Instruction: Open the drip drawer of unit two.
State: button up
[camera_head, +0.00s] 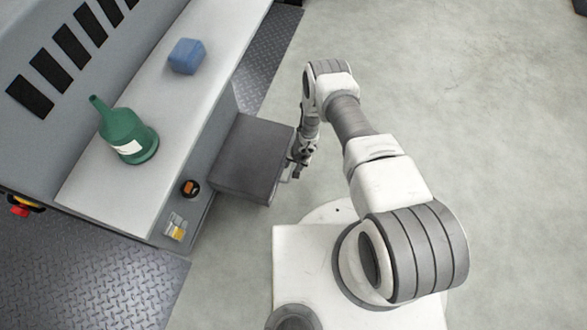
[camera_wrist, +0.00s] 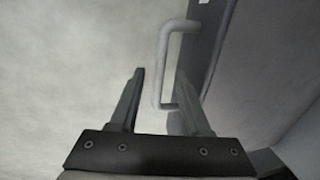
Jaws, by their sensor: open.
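The drip drawer (camera_head: 245,160) is a dark grey box standing out from the front of the pale grey ink unit in the head view. Its outer face is turned toward my arm. Its handle (camera_wrist: 163,65) is a light grey bar with bent ends in the wrist view. My gripper (camera_head: 301,160) is at the drawer's outer face. In the wrist view my gripper (camera_wrist: 160,72) is open, with the bar appearing between its two fingers. I cannot tell whether either finger touches it. No unit number is readable.
A green bottle (camera_head: 128,138) and a blue block (camera_head: 186,56) stand on the unit's pale ledge (camera_head: 165,100). An orange-and-black knob (camera_head: 190,188) is beside the drawer. Dark tread plate (camera_head: 110,285) lies along the unit. Open concrete floor (camera_head: 480,90) is to the right.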

jog(key=shift+f, duration=0.15)
jog(key=shift+c, duration=0.3)
grip_shut()
jog(key=shift+a, duration=0.1)
dwell(1.1)
